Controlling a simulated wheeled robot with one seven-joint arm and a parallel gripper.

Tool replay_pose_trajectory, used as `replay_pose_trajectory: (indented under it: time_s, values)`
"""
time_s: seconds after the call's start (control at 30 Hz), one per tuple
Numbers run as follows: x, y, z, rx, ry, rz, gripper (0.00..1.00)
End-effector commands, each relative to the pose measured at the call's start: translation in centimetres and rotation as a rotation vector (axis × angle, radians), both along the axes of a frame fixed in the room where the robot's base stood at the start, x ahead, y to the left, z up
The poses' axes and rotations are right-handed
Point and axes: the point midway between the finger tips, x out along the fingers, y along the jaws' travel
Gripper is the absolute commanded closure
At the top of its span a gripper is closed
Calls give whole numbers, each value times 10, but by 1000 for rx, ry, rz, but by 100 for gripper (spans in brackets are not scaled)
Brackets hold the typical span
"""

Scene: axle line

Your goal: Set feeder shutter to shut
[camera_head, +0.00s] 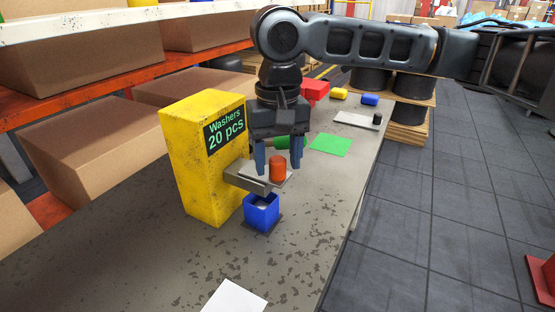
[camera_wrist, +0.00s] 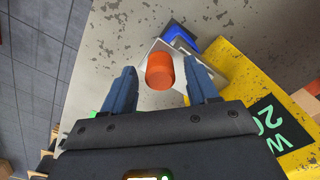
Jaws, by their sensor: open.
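The feeder (camera_head: 195,165) is a yellow box labelled "Washers 20 pcs" on the bench. A grey chute (camera_head: 245,178) sticks out from its side. A pale flat plate with an upright orange knob (camera_head: 277,168) sits at the chute; it looks like the shutter. A blue bin (camera_head: 261,213) stands below the chute mouth, with something pale inside. My gripper (camera_head: 279,168) is open and points down at the knob. In the wrist view the orange knob (camera_wrist: 160,70) lies between the two fingertips, with a gap on both sides. Exact fingertip height against the knob is unclear.
A green cylinder (camera_head: 288,142) lies behind my gripper, near a green mat (camera_head: 330,145). Red (camera_head: 316,91), yellow (camera_head: 339,93) and blue (camera_head: 370,99) objects stand farther back. A white sheet (camera_head: 235,298) lies in front. The bench front is otherwise clear.

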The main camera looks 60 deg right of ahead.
Motion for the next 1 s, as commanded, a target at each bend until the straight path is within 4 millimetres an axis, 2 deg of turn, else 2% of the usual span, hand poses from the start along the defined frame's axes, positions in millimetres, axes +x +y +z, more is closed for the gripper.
replay_pose_trajectory:
  time_s: [0.13,0.4,1.0]
  values:
    - [0,0,-8,-1,-1,1,42]
    - [0,0,-9,0,-1,1,43]
    - [0,0,-8,0,-1,1,100]
